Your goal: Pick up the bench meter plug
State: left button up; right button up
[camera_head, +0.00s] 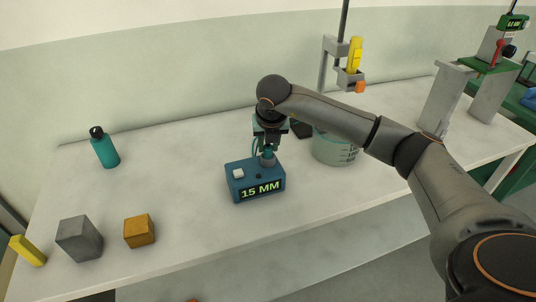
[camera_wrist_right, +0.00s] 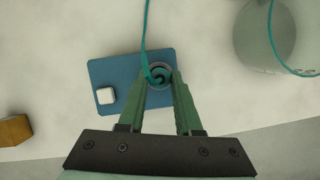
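The bench meter (camera_head: 243,191) is a blue box on the table, with a "15 MM" display on its front. Its plug (camera_head: 267,159) is a small grey round piece standing upright on the meter's top, with a teal cord (camera_wrist_right: 147,30) running from it. My right gripper (camera_head: 269,143) points down over the plug. In the right wrist view its green fingertips (camera_wrist_right: 161,84) lie on either side of the plug (camera_wrist_right: 159,73), very close to it. I cannot tell whether they press on it. My left gripper is in neither view.
A white button (camera_head: 238,173) sits on the meter's top. A clear container (camera_head: 335,150) and a gauge stand (camera_head: 340,62) are behind to the right. A teal bottle (camera_head: 105,149), a grey block (camera_head: 79,239), and an orange block (camera_head: 139,231) are left, with bare table between.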

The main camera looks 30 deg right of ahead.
grip_shut()
jog(key=shift+r, duration=0.1)
